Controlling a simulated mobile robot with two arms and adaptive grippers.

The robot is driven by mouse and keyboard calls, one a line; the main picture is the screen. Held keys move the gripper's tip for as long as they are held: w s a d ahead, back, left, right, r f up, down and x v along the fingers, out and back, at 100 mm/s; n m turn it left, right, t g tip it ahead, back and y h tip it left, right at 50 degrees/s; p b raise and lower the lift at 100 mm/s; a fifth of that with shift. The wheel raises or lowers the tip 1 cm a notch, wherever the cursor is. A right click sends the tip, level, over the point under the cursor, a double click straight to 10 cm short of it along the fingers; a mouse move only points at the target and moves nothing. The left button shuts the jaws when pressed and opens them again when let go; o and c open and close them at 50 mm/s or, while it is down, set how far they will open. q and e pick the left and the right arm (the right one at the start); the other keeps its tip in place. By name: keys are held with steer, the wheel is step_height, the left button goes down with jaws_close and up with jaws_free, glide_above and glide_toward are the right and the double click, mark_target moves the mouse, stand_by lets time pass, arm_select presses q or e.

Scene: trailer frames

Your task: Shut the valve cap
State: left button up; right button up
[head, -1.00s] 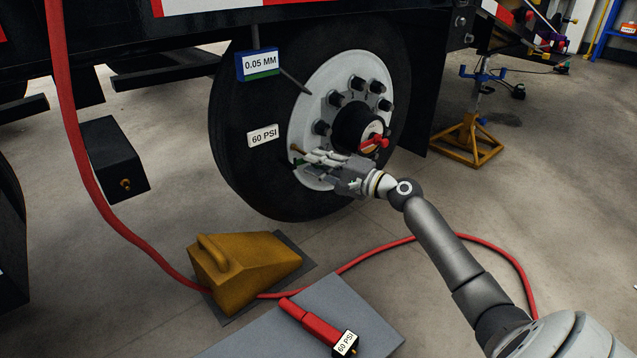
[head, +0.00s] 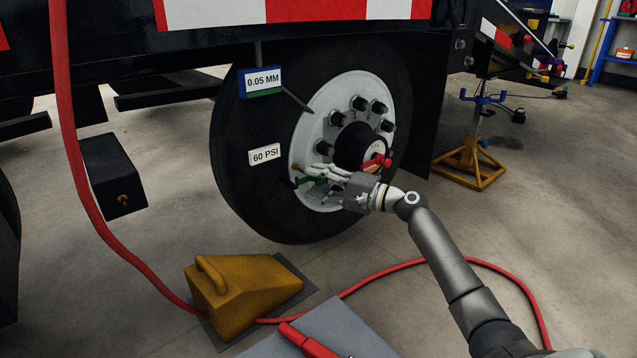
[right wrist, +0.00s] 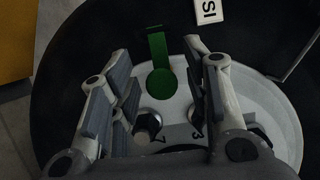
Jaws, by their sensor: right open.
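A small green part, seemingly the valve cap (head: 305,181), is at the lower left of the white wheel rim. In the right wrist view it is a green disc with a straight tab (right wrist: 160,80), in front of the rim. My right gripper (head: 309,179) is open beside the rim, its fingers pointing left. In the right wrist view the fingers (right wrist: 156,50) stand on either side of the green part, with gaps on both sides. I cannot tell the depth between them. The valve stem does not show clearly. My left gripper is not in view.
The black tire (head: 240,165) carries a 60 PSI label (head: 264,154). Lug nuts and a hub with a red handle (head: 376,161) are near the gripper. A yellow wheel chock (head: 240,300), red hose (head: 400,268) and yellow jack stand (head: 470,165) are on the floor.

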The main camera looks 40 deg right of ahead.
steer(key=shift+s+d, duration=0.15)
steer(key=v, duration=1.1)
steer(key=shift+s, duration=0.3)
